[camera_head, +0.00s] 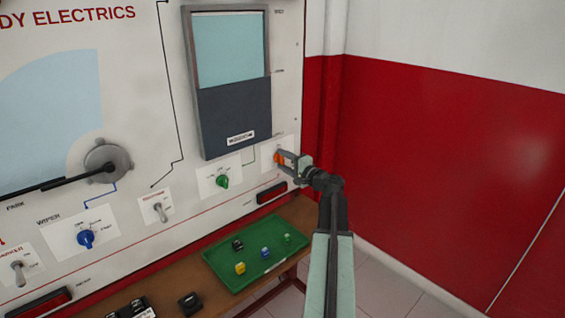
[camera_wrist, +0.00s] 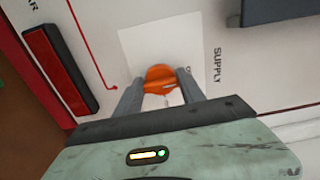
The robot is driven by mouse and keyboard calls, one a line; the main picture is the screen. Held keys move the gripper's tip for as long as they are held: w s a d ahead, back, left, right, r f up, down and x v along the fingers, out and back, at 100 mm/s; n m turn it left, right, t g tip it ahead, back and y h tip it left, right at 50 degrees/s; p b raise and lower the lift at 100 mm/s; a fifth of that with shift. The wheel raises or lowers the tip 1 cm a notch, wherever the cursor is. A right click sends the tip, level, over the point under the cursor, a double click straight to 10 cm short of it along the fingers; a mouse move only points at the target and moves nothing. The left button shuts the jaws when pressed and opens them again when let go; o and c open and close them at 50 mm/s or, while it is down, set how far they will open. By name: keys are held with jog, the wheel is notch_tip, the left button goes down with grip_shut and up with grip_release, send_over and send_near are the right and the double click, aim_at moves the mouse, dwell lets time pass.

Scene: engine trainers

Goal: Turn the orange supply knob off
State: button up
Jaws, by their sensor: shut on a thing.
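The orange supply knob (camera_head: 279,158) is at the right end of the white panel, on a pale label plate. In the wrist view the orange knob (camera_wrist: 160,77) sits between the two fingers, with the word SUPPLY printed to its right. My gripper (camera_head: 285,159) reaches the panel from the right and is shut on the knob; it also shows in the wrist view (camera_wrist: 160,88). The fingers hide the knob's sides, and I cannot tell its exact pointer position.
A green knob (camera_head: 222,181), a blue wiper knob (camera_head: 86,238) and toggle switches line the panel. A dark-framed window unit (camera_head: 232,110) is above. A green tray (camera_head: 222,271) with small parts lies on the wooden bench below. A red wall (camera_head: 440,150) stands to the right.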

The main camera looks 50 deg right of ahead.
jog(key=o, duration=1.4)
jog(key=shift+w, duration=0.1)
jog(key=shift+c, duration=0.2)
jog(key=s, duration=0.8)
jog(key=shift+a, duration=0.3)
jog(key=shift+w, duration=0.1)
